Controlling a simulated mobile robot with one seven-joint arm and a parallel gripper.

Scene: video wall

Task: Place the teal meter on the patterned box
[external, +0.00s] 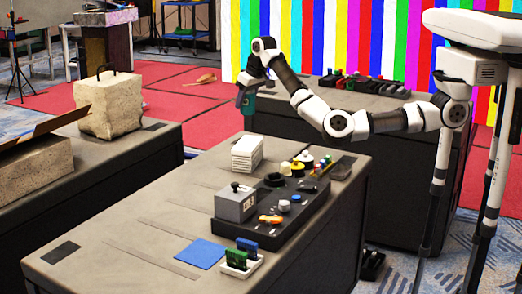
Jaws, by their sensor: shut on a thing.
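My gripper (247,92) is raised above the far side of the central table and points down. It is shut on the teal meter (248,105), which hangs below it clear of the tabletop. The fingers are dark and small, so the exact grip is hard to see. A speckled, stone-patterned box (108,108) with a dark handle on top stands on the left table, well to the left of my gripper. I take it for the patterned box. A second mottled box (36,172) sits nearer on that table, partly cut off by the left edge.
The central table (130,225) holds a white stack (247,152), a grey box with a knob (235,203), a dark tray (285,218) of small parts and a blue sheet (199,253). A gap separates it from the left table (90,180). A brown flap (45,128) leans over the nearer box.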

